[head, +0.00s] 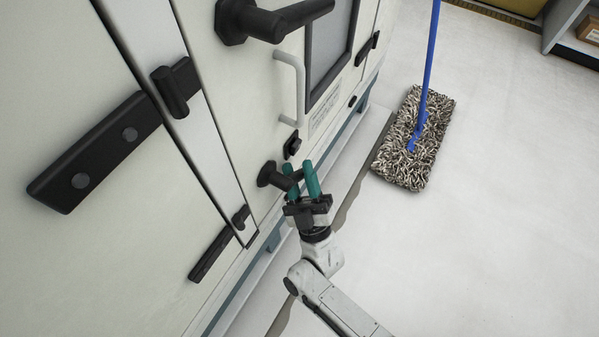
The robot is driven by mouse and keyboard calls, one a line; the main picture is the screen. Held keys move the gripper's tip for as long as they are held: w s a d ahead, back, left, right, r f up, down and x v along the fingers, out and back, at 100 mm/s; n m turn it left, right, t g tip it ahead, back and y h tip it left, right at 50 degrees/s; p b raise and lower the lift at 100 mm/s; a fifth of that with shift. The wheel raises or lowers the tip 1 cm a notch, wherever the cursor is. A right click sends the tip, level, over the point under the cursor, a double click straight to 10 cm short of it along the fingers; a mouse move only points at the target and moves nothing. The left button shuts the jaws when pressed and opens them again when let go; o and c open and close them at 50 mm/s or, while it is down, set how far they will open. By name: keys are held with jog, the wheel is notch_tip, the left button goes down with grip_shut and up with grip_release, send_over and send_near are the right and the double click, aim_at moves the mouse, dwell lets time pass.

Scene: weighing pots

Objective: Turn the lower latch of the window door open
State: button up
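The window door (240,90) is a pale panel with a dark-framed window (328,45) at the top of the view. Its lower latch (270,175) is a black round base with a short lever pointing right and slightly down in the picture. My gripper (301,178) has two teal fingers standing apart at the lever's end. The lever's tip appears to lie between or just beside the fingers; they partly hide it, and I cannot tell whether they touch it. A larger black upper latch (275,20) sits higher on the door, its lever pointing right.
A pale grab handle (299,90) and a small black fitting (292,145) are near the latch. Black hinges (95,150) are at left. A mop (415,140) with a blue pole stands on the floor at right. The floor (500,230) at lower right is clear.

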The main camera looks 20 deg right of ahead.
jog(key=v, duration=1)
jog(key=shift+s+f, duration=0.3)
